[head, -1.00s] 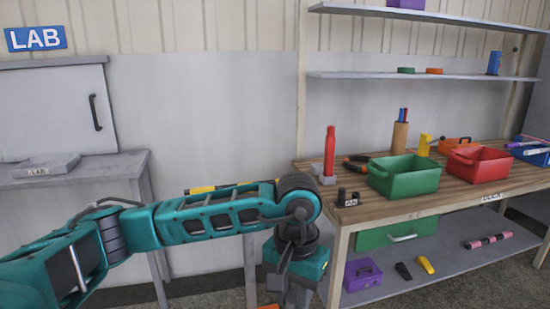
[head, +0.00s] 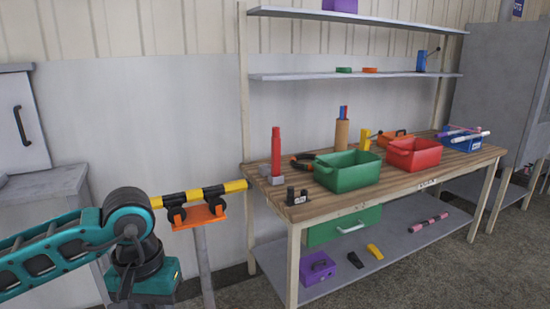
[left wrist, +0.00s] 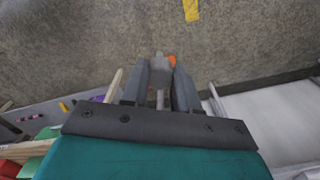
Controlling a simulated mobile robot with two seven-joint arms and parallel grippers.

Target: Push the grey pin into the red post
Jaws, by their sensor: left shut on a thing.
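The red post (head: 276,152) stands upright at the left end of the wooden bench, with small grey blocks (head: 277,180) at its foot. My left gripper (left wrist: 160,95) points down toward the floor in the left wrist view. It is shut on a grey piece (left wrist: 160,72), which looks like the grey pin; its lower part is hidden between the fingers. In the head view my left arm is at the lower left, left of the bench and apart from the post, and its fingertips are below the picture. My right gripper is not in view.
Small black parts (head: 292,195) sit on the bench's front left corner. A green bin (head: 347,178) and red bin (head: 414,160) stand to the right.

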